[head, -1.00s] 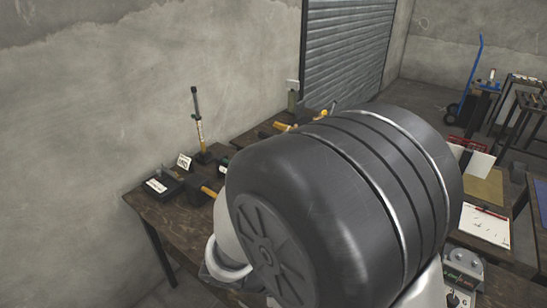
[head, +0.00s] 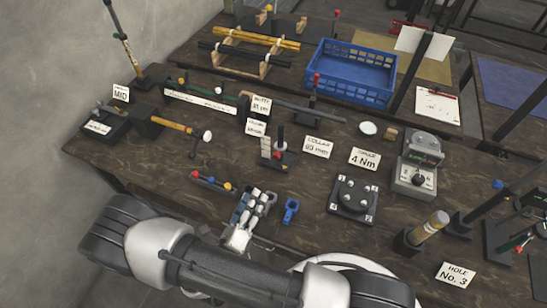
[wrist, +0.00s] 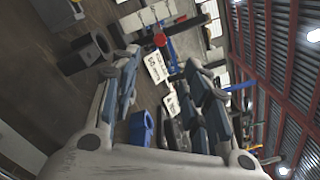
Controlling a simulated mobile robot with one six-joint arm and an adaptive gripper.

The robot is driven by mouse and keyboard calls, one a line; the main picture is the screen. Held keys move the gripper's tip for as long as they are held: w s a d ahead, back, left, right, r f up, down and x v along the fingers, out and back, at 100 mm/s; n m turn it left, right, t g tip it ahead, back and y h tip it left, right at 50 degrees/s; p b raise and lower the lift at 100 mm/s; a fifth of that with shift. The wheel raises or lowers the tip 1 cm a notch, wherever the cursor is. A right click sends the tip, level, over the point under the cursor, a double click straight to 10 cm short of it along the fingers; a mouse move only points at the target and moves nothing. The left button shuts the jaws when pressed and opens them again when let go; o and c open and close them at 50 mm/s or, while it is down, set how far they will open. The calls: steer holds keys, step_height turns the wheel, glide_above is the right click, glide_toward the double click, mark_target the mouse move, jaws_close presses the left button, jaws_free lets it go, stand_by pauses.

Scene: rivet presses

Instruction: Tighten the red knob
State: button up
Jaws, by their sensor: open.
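Several red knobs or balls show, and I cannot tell which is the task's. In the wrist view a round red knob (wrist: 160,40) faces me beyond the fingertips, by a white marked block. It appears to be the small red part (head: 277,155) on the little stand in the head view. Another red knob (head: 316,80) tops a dark post near the blue crate, and a red ball (head: 195,174) sits on a low bar left of my gripper. My gripper (head: 259,196) is open and empty above the front of the bench. Its fingers (wrist: 168,85) are apart, touching no knob.
A blue clip-like part (head: 291,210) is close to the right of my gripper. A black fixture plate (head: 353,197) and a grey gauge box (head: 416,178) stand further right. A blue crate (head: 352,73) and rod racks (head: 250,55) are behind. Label cards (head: 318,147) stand between.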

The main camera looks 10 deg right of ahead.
mark_target(275, 157)
steer(key=b+x, duration=0.2)
steer(key=x, duration=1.4)
steer(key=shift+w+d, duration=0.15)
steer(key=shift+d, duration=0.05)
jaws_close()
